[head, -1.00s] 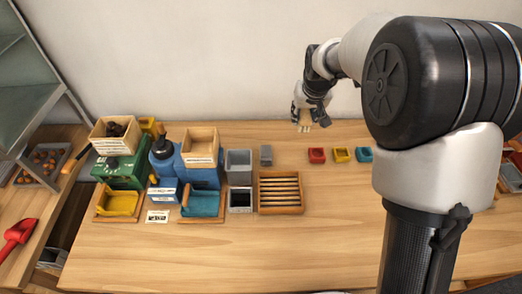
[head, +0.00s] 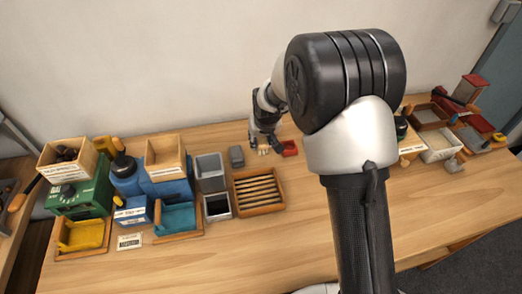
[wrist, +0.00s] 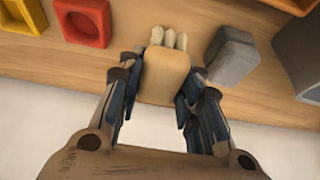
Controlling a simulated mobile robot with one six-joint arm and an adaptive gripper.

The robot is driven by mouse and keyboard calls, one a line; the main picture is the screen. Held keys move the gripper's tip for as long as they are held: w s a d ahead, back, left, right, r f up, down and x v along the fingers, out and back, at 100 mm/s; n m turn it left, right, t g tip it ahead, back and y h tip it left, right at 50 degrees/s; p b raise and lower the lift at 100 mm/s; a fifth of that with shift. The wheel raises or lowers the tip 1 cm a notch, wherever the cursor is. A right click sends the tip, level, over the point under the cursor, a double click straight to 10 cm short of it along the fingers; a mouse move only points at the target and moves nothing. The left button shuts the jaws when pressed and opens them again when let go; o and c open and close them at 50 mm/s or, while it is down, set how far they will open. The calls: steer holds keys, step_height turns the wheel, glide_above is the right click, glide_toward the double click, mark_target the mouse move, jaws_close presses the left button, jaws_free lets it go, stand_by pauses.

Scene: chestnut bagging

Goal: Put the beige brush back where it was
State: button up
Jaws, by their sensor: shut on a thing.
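My gripper (wrist: 160,98) is shut on the beige brush (wrist: 164,75), a stubby block with pale tips that point away from the palm. In the head view the gripper (head: 264,143) is low over the back of the table, and the brush's pale tips (head: 264,152) show beneath it. The brush is between a grey block (head: 237,156) on the left and a red holder (head: 289,148) on the right. In the wrist view the red holder (wrist: 82,20) is left and the grey block (wrist: 232,58) right. Whether the brush touches the table is unclear.
A slatted wooden tray (head: 258,206) stands in front of the grey block. Grey bins (head: 210,170) and the boxes stand left. A yellow holder (wrist: 22,14) lies beyond the red one. My arm hides part of the table; its front middle is clear.

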mark_target(261, 148)
steer(key=shift+f+b, duration=0.6)
steer(key=shift+f, duration=1.45)
steer(key=shift+f, duration=0.2)
steer(key=o, duration=1)
steer(key=shift+o, duration=0.2)
